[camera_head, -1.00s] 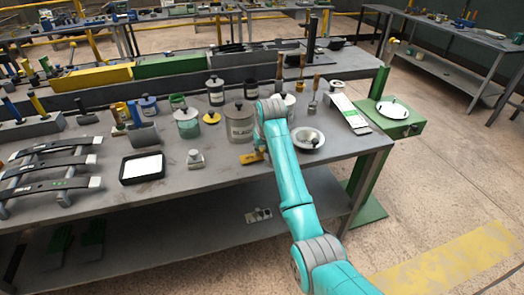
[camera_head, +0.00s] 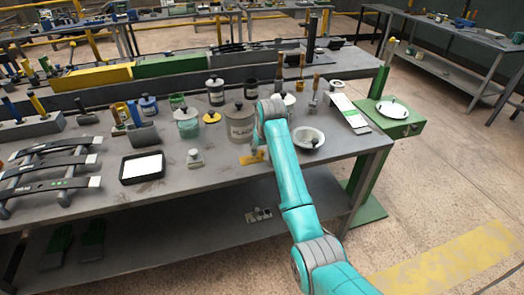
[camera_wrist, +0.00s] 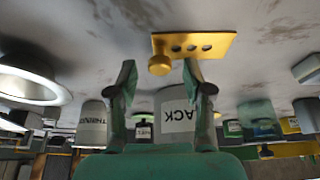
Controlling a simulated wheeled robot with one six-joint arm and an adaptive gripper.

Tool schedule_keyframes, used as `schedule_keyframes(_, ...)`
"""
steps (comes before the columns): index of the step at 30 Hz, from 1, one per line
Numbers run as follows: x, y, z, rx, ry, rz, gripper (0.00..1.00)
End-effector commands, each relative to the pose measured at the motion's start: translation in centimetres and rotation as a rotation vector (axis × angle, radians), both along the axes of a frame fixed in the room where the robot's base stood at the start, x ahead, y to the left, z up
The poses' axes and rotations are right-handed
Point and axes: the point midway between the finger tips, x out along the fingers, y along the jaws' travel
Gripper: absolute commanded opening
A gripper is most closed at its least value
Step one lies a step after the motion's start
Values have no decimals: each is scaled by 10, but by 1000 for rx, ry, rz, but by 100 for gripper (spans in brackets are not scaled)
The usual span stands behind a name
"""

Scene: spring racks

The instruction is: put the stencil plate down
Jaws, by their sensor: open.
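The stencil plate (camera_wrist: 208,44) is a yellow plate with a row of holes and a round knob. In the wrist view it lies on the grey bench top, just beyond my fingertips. It also shows in the head view (camera_head: 251,158), near the bench's front edge, partly hidden by my arm. The knob is close to the fingertips but not enclosed. In the head view my arm hides the fingers.
A large grey labelled tin (camera_head: 240,125) stands behind the plate. A white bowl (camera_head: 308,139) is to its right, a small block with a knob (camera_head: 195,159) to its left. A black-framed tray (camera_head: 142,168) lies farther left.

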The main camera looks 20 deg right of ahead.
Motion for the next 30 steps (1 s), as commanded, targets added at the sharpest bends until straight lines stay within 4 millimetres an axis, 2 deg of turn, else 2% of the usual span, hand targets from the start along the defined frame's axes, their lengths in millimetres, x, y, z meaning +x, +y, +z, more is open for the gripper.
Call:
schedule_keyframes(9, -23, 0, 57, 0, -3, 0, 51)
schedule_keyframes(15, -35, 0, 87, 0, -3, 0, 51)
schedule_keyframes(21, -42, 0, 101, 0, -1, 0, 51)
schedule_keyframes(30, -43, 0, 102, 0, 0, 0, 51)
